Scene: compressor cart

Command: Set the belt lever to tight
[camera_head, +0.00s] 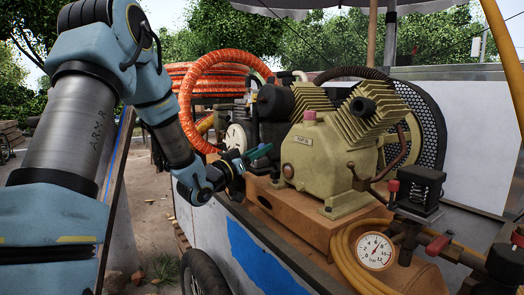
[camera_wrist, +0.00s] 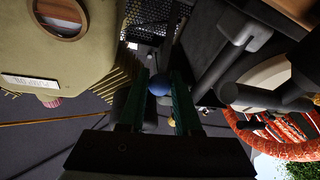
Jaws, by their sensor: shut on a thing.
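My gripper (camera_head: 262,151) reaches in from the left, between the beige compressor (camera_head: 322,158) and the darker machinery left of it. Its green fingers also show in the wrist view (camera_wrist: 161,84), where they are closed around a round blue knob (camera_wrist: 159,85). The knob looks like the end of the belt lever, but the lever's shaft is hidden behind it and the fingers. In the head view the knob and lever cannot be made out. Which setting the lever is at cannot be told.
The compressor body (camera_wrist: 75,45) is close on the left in the wrist view, and a grey pipe (camera_wrist: 240,50) is on the right. An orange hose coil (camera_head: 225,62) hangs behind my gripper. A black mesh guard (camera_head: 428,118) and a pressure gauge (camera_head: 375,251) are at the right.

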